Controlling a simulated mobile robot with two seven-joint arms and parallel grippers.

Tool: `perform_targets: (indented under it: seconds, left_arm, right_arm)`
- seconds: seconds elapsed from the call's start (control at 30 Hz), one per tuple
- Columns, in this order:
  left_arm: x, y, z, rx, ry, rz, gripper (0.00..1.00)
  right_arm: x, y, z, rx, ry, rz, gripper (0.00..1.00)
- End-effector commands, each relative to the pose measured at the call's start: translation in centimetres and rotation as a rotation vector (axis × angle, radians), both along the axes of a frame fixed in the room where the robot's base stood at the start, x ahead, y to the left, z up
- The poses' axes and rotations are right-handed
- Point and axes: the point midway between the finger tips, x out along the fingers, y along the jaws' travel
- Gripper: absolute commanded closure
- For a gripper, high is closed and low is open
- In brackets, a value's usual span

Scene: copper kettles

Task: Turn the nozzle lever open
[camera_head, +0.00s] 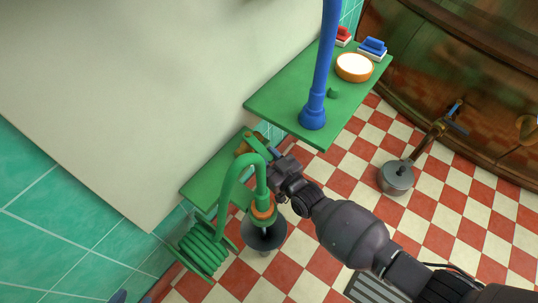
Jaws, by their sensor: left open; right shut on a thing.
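A green hose pipe (228,185) arches up and over, ending in a nozzle with an orange-brown collar (263,213) above a dark grey funnel-shaped vessel (265,236). Behind the arch, a short green lever (259,143) sticks out beside a brass-coloured fitting (241,145). My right gripper (274,155) reaches in from the lower right and is shut at the outer end of this lever; its fingers partly hide the contact.
A green shelf (275,100) carries a blue post (314,105), a round wooden-rimmed dish (354,67) and red and blue items. A coiled green hose (203,251) hangs at lower left. A steel pan (396,178) is at right by a large copper kettle (450,70). The checkered floor is mostly clear.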

Motion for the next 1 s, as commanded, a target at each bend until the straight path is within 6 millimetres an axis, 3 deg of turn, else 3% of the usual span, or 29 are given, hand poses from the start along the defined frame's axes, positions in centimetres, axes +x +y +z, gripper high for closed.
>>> perform_targets:
  seconds: [0.27,0.3,0.43,0.77,1.0]
  left_arm:
    - [-0.3,0.0,-0.2,-0.001,0.009,0.003,0.58]
    - [-0.3,0.0,-0.3,-0.001,0.009,0.003,0.58]
    - [-0.4,0.0,-0.3,0.001,0.011,0.003,0.58]
    - [-0.3,0.0,-0.1,0.000,0.008,0.003,0.58]
    - [0.1,0.1,0.6,-0.010,-0.007,0.012,0.58]
  right_arm:
    - [0.0,0.1,0.2,0.001,-0.003,0.001,1.00]
    - [0.1,0.1,0.2,0.001,-0.003,0.001,0.64]
    - [0.0,0.1,0.1,0.001,-0.002,0.001,0.45]
    - [-0.2,-0.2,0.0,-0.001,-0.001,0.000,0.45]
    - [-2.3,-2.0,0.4,-0.002,-0.004,0.000,0.45]
